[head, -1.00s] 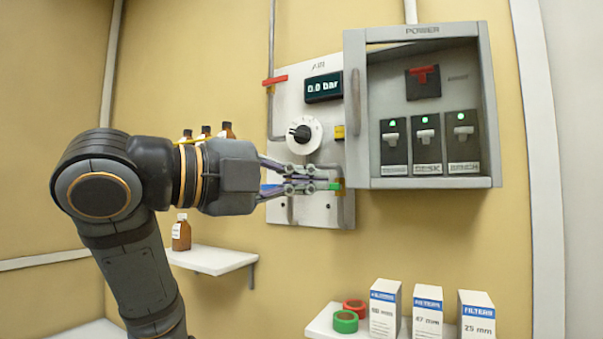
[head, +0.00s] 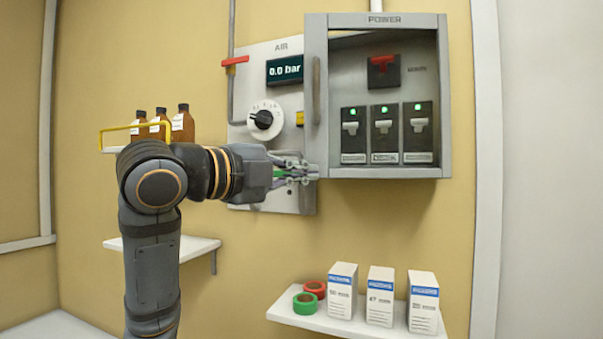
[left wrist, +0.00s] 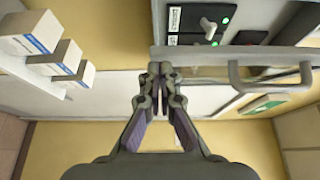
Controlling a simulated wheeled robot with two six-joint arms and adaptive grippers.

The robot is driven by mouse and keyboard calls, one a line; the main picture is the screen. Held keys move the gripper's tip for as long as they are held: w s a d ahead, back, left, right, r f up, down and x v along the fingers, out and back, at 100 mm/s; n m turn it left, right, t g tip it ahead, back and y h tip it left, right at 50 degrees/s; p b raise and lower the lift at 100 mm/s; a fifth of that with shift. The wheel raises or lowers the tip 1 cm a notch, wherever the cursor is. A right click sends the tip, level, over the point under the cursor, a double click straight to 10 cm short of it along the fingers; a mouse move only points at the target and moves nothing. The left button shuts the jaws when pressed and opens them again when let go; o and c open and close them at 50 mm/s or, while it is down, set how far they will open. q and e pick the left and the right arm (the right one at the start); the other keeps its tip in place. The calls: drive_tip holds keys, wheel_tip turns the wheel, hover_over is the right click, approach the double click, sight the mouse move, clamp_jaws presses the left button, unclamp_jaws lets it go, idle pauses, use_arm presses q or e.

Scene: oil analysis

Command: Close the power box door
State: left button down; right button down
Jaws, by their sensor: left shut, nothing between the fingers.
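The grey power box (head: 382,172) hangs on the wall, its red switch and lit breaker switches in plain sight. A narrow grey strip with a vertical handle (head: 316,90) runs along its left side. The handle also shows in the left wrist view (left wrist: 270,78). I cannot tell the door's angle, nor whether a clear pane covers the front. My left gripper (head: 314,172) is shut and empty at the box's lower left corner. In the left wrist view its closed fingertips (left wrist: 160,72) are beside the box edge; contact is unclear. My right gripper is not in view.
The air panel (head: 246,115) with its dial and display is left of the box, behind my gripper. Below, a white shelf (head: 325,322) bears filter boxes (head: 380,297) and two tape rolls (head: 313,289). Brown bottles (head: 182,125) stand at left. The wall right of the box is clear.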

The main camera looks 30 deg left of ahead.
use_arm(q)
drive_tip(key=w+a+m+g+h+p, duration=0.1)
drive_tip(key=w+a+m+h, duration=0.1)
drive_tip(key=w, duration=0.5)
drive_tip(key=shift+w+a+g+h, duration=0.35)
drive_tip(key=shift+a+h, duration=0.55)
drive_tip(key=shift+a, duration=0.25)
drive_tip(key=shift+d+r+m, duration=0.1)
drive_tip(key=shift+d+m, duration=0.05)
drive_tip(key=shift+m, duration=0.15)
